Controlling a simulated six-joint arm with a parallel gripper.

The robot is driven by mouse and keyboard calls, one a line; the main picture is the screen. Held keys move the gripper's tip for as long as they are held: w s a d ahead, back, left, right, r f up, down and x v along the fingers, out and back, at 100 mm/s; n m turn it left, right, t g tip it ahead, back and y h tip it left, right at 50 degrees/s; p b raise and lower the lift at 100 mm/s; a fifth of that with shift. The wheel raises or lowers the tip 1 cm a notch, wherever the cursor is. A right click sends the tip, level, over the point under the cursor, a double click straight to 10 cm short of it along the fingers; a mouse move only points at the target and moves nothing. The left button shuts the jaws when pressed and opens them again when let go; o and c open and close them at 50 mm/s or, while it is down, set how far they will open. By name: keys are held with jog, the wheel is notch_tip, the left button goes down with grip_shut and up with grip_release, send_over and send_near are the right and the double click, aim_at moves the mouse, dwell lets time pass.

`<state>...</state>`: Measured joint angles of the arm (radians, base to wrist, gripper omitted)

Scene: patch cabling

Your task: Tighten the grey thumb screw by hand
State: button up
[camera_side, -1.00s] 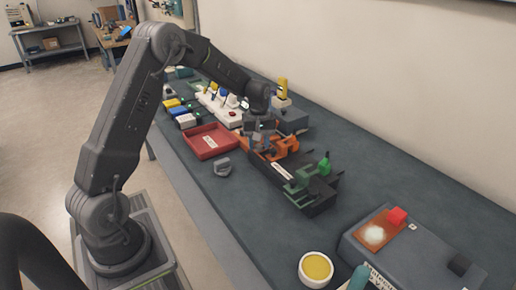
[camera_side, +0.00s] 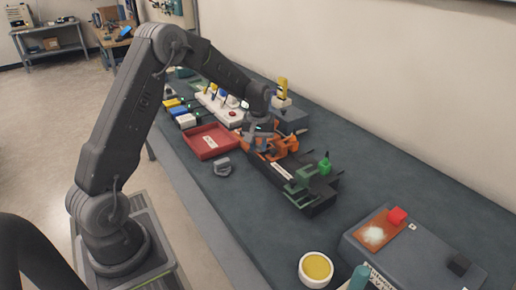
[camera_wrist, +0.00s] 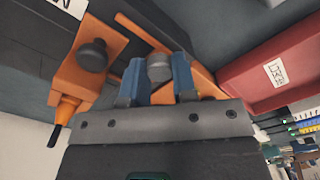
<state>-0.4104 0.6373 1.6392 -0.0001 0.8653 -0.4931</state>
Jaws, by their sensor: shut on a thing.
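In the wrist view the grey thumb screw (camera_wrist: 159,68) sits between the two blue-grey fingers of my gripper (camera_wrist: 157,75), which are shut on its head. The screw is at an orange bracket (camera_wrist: 200,78) on a dark base. A second, darker knob (camera_wrist: 92,55) stands on another orange piece to the left, clear of the fingers. In the side view my gripper (camera_side: 262,146) is down at the orange bracket (camera_side: 287,146); the screw is hidden there behind the gripper.
A red tray (camera_side: 211,141) lies close left of the gripper. A green clamp (camera_side: 302,182) stands on the near end of the black base (camera_side: 318,207). A grey part (camera_side: 222,168) lies on the bench.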

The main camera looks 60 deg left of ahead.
aim_at(259, 146)
jog(key=m, duration=0.2)
jog(key=shift+m, duration=0.3)
jog(key=shift+m, duration=0.7)
jog(key=o, duration=0.5)
jog(key=shift+o, duration=0.2)
jog(key=shift+r, duration=0.1)
jog(key=shift+r, duration=1.45)
